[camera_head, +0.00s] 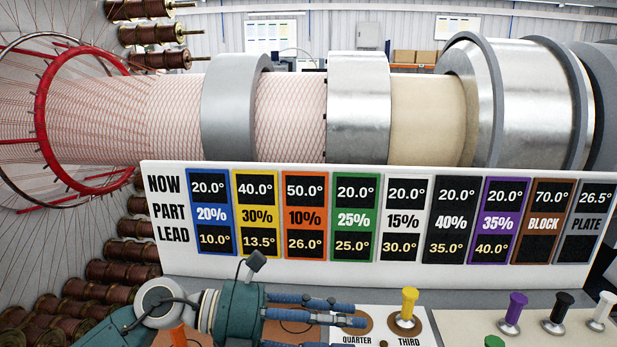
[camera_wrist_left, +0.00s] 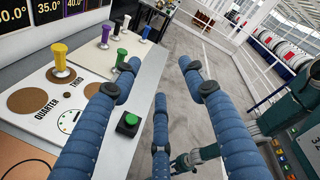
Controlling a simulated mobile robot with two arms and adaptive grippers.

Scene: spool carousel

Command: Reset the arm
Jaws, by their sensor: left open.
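My left gripper (camera_head: 350,314) reaches in from the lower left in the head view, over the control desk in front of the sign board. Its blue fingers are spread, with nothing between them. In the left wrist view the left gripper (camera_wrist_left: 160,75) also shows open and empty, its fingers above the desk edge and the floor. Teal parts that look like my other arm show at the right of the wrist view.
The desk carries a yellow knob (camera_head: 409,307) on the THIRD spot, and purple (camera_head: 514,311), black (camera_head: 561,312) and white (camera_head: 602,310) knobs. A green button (camera_wrist_left: 129,121) sits near the desk edge. A sign board (camera_head: 152,225) stands behind. Wire spools (camera_head: 110,270) fill the left. Open floor (camera_wrist_left: 215,70) lies beyond.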

